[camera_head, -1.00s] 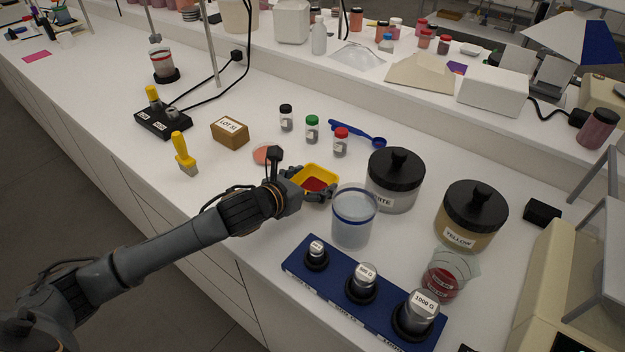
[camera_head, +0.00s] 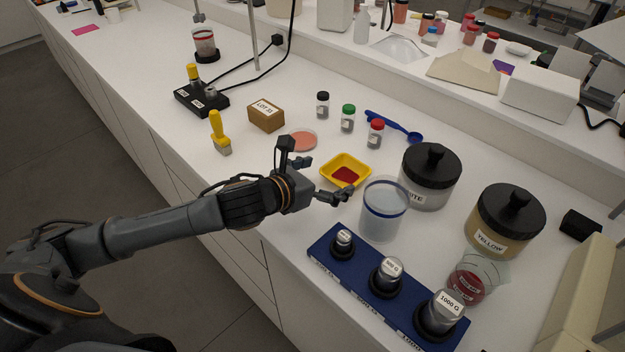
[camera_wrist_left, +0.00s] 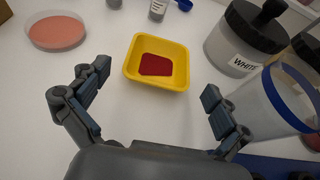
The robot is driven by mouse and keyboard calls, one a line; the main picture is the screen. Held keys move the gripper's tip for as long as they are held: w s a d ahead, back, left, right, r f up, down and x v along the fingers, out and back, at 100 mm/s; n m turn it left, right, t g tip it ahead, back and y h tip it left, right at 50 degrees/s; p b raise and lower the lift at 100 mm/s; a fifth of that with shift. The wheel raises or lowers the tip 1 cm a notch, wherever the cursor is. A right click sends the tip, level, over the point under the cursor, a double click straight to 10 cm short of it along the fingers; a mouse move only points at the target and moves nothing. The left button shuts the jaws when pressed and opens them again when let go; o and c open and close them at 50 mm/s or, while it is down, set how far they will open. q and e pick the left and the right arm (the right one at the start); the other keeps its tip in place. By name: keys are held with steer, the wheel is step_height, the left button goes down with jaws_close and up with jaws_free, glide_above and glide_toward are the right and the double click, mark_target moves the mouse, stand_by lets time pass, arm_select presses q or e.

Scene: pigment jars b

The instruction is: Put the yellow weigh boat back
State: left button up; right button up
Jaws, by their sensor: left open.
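The yellow weigh boat (camera_head: 345,167) sits on the white bench with red powder in it. In the left wrist view the weigh boat (camera_wrist_left: 157,62) lies upright just beyond the fingertips, roughly centred between them. My left gripper (camera_head: 325,178) is open and empty, beside the boat's near-left side. In the left wrist view its two fingers (camera_wrist_left: 155,100) are spread wide, with bare bench between them and the boat. My right gripper is not in view.
A clear blue-rimmed beaker (camera_head: 384,212) stands close to the right finger. The WHITE jar (camera_head: 428,178) and YELLOW jar (camera_head: 503,222) are further right. A blue weight rack (camera_head: 330,262) lies in front. A pink dish (camera_head: 302,140) and small vials stand behind.

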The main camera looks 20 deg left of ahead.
arm_select(q)
steer(key=v, duration=0.5)
steer(key=shift+s+a+r, duration=0.1)
steer(key=shift+s+r, duration=0.1)
steer(key=shift+s, duration=0.1)
